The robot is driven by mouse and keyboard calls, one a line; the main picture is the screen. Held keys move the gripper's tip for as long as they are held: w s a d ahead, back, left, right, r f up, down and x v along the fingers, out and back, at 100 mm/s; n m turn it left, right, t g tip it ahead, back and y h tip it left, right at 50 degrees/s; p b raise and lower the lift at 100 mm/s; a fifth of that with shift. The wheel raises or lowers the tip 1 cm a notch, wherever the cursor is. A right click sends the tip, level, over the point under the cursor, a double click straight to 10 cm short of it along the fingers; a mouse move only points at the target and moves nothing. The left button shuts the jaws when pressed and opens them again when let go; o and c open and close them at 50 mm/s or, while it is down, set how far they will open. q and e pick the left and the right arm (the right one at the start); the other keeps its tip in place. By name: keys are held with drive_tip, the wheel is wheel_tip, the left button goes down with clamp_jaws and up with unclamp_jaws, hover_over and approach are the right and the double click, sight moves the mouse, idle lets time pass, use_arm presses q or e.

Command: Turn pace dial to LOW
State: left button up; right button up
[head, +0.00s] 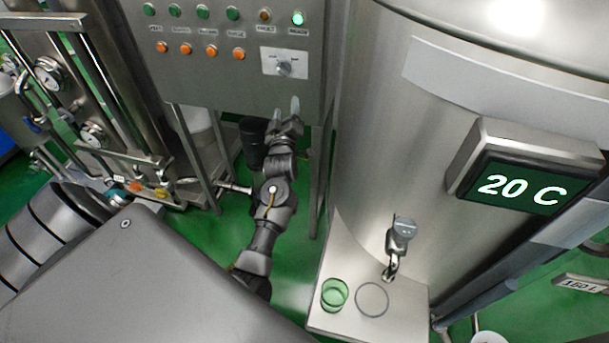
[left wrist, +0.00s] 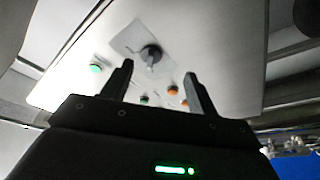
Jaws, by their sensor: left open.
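The pace dial (head: 284,68) is a grey knob on a light plate at the lower right of the control panel (head: 215,85). Its markings are too small to read. In the left wrist view the dial (left wrist: 151,55) is a dark round knob with a grey handle, beyond my fingers and slightly left of the middle between them. My left gripper (head: 284,108) is open and empty just below the dial in the head view, apart from it. Its two fingers also show in the left wrist view (left wrist: 158,85). My right gripper is not in view.
Green and orange buttons (head: 211,50) sit left of the dial; one green lamp (head: 298,18) above it is lit. A steel tank with a "20 C" display (head: 522,188) stands right. A green glass (head: 334,294) stands on a shelf (head: 345,262) below a tap (head: 400,235).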

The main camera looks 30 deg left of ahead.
use_arm(q)
drive_tip(key=d+f+m+g+h, duration=0.1)
drive_tip(key=d+f+m+h, duration=0.2)
drive_tip(key=f, duration=0.7)
drive_tip(key=d+f+m+g+h+b, duration=0.1)
drive_tip(key=d+f+m+h, duration=0.1)
drive_tip(key=f, duration=0.9)
drive_tip(key=shift+s+d+f+m+h, duration=0.3)
drive_tip(key=shift+s+d+m+h, duration=0.15)
drive_tip(key=shift+d, duration=0.6)
drive_tip(key=shift+m, duration=0.25)
drive_tip(key=s+d+f+m+g+h, duration=0.25)
drive_tip(key=s+d+f+m, duration=0.2)
drive_tip(key=s+f, duration=0.6)
drive_tip(key=s+d+f+m+g+h, duration=0.25)
drive_tip(key=s+d+f+g, duration=0.2)
drive_tip(key=f, duration=1.15)
drive_tip(key=s+f+m+g, duration=0.1)
drive_tip(key=s+f, duration=0.3)
drive_tip(key=s, duration=0.8)
drive_tip(key=s+d+f+m+g, duration=0.1)
drive_tip(key=s+f+g, duration=0.2)
drive_tip(key=s, duration=1)
drive_tip(key=s+f+m+g, duration=0.2)
drive_tip(key=s+f, duration=0.5)
drive_tip(key=s, duration=0.6)
drive_tip(key=shift+s+d+g, duration=0.2)
drive_tip(key=shift+s+g, duration=0.05)
drive_tip(key=shift+g, duration=0.35)
